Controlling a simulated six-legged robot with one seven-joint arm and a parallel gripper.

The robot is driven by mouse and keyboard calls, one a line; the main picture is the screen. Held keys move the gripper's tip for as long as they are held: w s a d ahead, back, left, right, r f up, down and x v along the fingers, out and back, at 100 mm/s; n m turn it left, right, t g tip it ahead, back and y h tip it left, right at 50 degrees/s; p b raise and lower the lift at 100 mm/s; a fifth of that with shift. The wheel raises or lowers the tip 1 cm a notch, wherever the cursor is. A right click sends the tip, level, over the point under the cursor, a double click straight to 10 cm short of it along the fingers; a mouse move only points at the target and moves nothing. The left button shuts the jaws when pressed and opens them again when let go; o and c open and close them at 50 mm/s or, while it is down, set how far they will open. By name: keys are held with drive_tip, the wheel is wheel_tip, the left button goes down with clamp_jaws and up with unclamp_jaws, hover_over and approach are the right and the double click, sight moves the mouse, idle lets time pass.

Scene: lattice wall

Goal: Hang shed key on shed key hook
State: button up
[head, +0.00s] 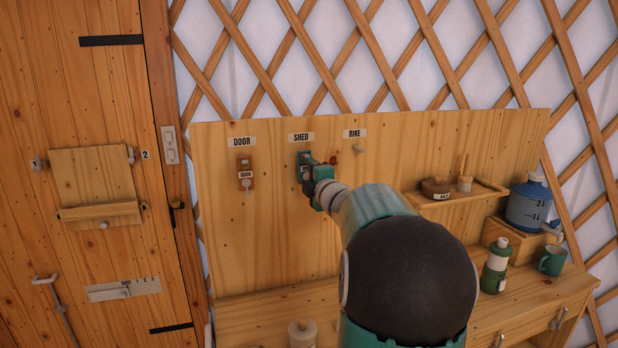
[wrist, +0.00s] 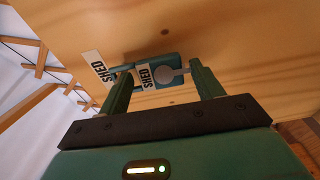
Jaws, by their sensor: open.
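The shed key's teal tag (head: 304,160) is at the wooden board, just below the SHED label (head: 301,137). In the wrist view the tag (wrist: 172,64) shows a white SHED strip and a grey round piece. The board's SHED label (wrist: 103,71) is beside it there. The shed hook is not clearly visible, so I cannot tell how the key sits on it. My gripper (wrist: 160,76) is open, with one finger on each side of the tag. I cannot tell whether either finger touches it. In the head view my gripper (head: 320,172) is close to the board.
The door key (head: 246,177) hangs under the DOOR label (head: 242,142). A hook (head: 358,149) under the BIKE label (head: 354,133) looks empty. A small red thing (head: 333,160) shows beside my gripper. A shelf (head: 455,196) juts out at right, above a bench with a green bottle (head: 495,266).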

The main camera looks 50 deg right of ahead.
drive_tip(key=shift+s+r, duration=0.1)
drive_tip(key=shift+r, duration=0.2)
drive_tip(key=v, duration=1.3)
drive_tip(key=shift+s+f, duration=0.25)
drive_tip(key=shift+a, duration=0.1)
